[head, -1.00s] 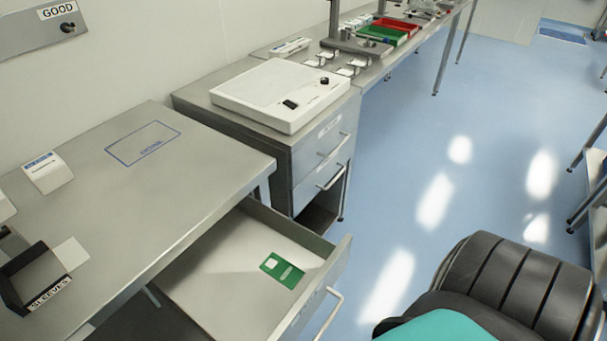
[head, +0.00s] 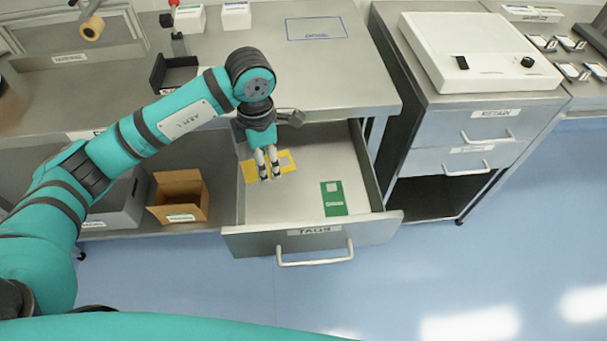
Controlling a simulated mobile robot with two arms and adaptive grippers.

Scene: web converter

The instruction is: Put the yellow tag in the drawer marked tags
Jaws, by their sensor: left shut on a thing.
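The drawer marked tags (head: 232,243) is pulled open under the bench, its label on the front panel. My left gripper (head: 270,177) points down inside the drawer's left part. It is shut on the yellow tag (head: 251,175), which lies flat at or just above the drawer floor; I cannot tell whether it touches. The fingers hide the middle of the tag. A green tag (head: 333,198) lies in the drawer to the right, apart from the yellow one. My right gripper is not in view.
A cardboard box (head: 190,212) and a grey bin (head: 118,206) stand on the shelf left of the drawer. The bench top (head: 345,85) is above and behind it. A cabinet with shut drawers (head: 483,128) stands at the right. Blue floor lies open in front.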

